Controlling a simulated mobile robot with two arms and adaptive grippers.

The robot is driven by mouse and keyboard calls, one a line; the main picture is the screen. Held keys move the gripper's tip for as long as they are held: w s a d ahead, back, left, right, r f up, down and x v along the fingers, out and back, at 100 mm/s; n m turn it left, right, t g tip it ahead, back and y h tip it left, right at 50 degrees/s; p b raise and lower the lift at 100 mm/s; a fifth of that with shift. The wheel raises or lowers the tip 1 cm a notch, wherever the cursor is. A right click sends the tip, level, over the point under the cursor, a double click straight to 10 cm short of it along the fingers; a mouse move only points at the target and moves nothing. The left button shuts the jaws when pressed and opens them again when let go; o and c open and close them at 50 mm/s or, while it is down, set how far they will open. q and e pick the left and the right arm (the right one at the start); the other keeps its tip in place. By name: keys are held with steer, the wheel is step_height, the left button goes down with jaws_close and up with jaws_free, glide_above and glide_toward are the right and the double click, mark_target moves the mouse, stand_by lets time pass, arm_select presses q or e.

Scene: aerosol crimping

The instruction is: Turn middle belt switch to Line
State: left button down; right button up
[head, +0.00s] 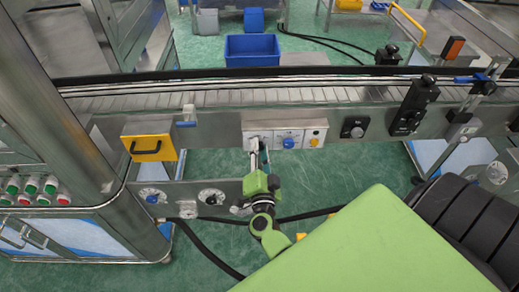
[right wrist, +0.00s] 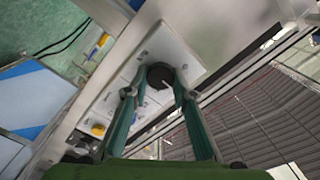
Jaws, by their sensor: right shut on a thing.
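The middle belt switch is a round black knob (right wrist: 160,76) with a light pointer mark, on a pale panel (right wrist: 178,48) in the right wrist view. My right gripper (right wrist: 152,85) has its two fingers around the knob, one on each side, and is shut on it. In the head view my right gripper (head: 258,147) reaches up to the left end of the pale control panel (head: 285,124) on the conveyor's front, and hides the knob there. The switch labels are too small to read. My left gripper is not in view.
On the same panel are a blue knob (head: 289,143) and a yellow button (head: 313,142). A separate black knob (head: 352,128) sits to the right. A yellow plate with a black handle (head: 150,148) is at the left. The conveyor (head: 240,97) runs across above.

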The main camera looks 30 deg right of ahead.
stand_by(0.3)
steer(key=o, duration=1.1)
steer(key=shift+n, duration=0.3)
